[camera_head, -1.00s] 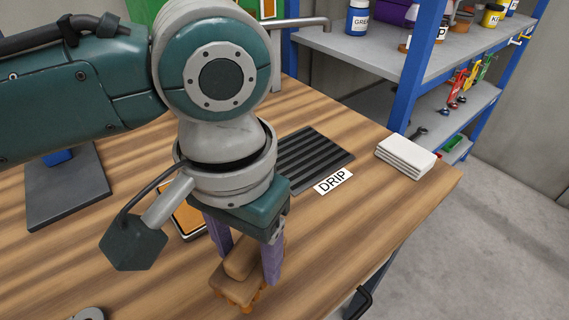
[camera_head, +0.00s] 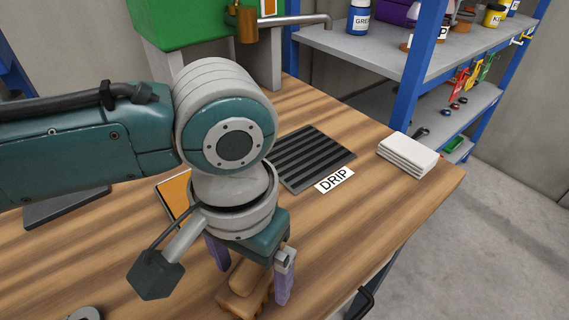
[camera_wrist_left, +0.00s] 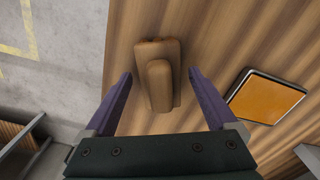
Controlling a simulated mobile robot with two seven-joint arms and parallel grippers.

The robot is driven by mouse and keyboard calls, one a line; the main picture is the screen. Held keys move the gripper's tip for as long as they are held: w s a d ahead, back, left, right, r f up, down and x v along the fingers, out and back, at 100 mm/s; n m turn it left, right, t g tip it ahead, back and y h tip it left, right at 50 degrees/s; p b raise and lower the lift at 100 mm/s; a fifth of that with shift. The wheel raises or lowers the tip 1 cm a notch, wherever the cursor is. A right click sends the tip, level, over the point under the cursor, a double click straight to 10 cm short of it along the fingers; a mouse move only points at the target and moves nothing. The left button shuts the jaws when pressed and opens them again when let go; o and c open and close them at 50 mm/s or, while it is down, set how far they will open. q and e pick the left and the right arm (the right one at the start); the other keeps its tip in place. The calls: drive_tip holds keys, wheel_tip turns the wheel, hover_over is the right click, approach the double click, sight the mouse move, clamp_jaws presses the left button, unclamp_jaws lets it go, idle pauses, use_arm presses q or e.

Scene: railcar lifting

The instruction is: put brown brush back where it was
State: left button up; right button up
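The brown brush (camera_head: 240,290) is at the front of the wooden table, partly hidden in the head view by my left gripper (camera_head: 249,284). The left wrist view shows the brush (camera_wrist_left: 163,84) from above, a brown block with a raised rounded handle. The purple fingers of my left gripper (camera_wrist_left: 159,74) are spread wide on either side of it, with a gap on each side. The brush seems to rest on the tabletop. My right gripper is in neither view.
An orange-topped pad (camera_head: 174,193) lies behind the gripper, also in the left wrist view (camera_wrist_left: 265,97). A black ribbed mat (camera_head: 310,155) with a DRIP label (camera_head: 334,180) and folded white cloths (camera_head: 408,154) lie behind right. A green tank (camera_head: 175,22) and shelf (camera_head: 395,50) stand at the back.

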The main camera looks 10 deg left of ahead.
sight(249, 265)
use_arm(q)
drive_tip(key=shift+r, duration=0.1)
wheel_tip(249, 265, up, 12)
drive_tip(key=p, duration=0.2)
drive_tip(key=s+d+f+t+h, duration=0.2)
drive_tip(key=s+d+h, duration=0.1)
drive_tip(key=s+d, duration=0.15)
drive_tip(key=s+a+f+y, duration=0.1)
drive_tip(key=s+a, duration=0.2)
drive_tip(key=a, duration=0.4)
drive_tip(key=s+a+f+n+t+y, duration=0.1)
drive_tip(key=s+a, duration=0.3)
drive_tip(key=a, duration=0.3)
drive_tip(key=shift+s+t+y, duration=0.3)
drive_tip(key=shift+y, duration=0.1)
wheel_tip(249, 265, up, 39)
drive_tip(key=p, duration=3.9)
drive_tip(key=shift+d+r, duration=0.1)
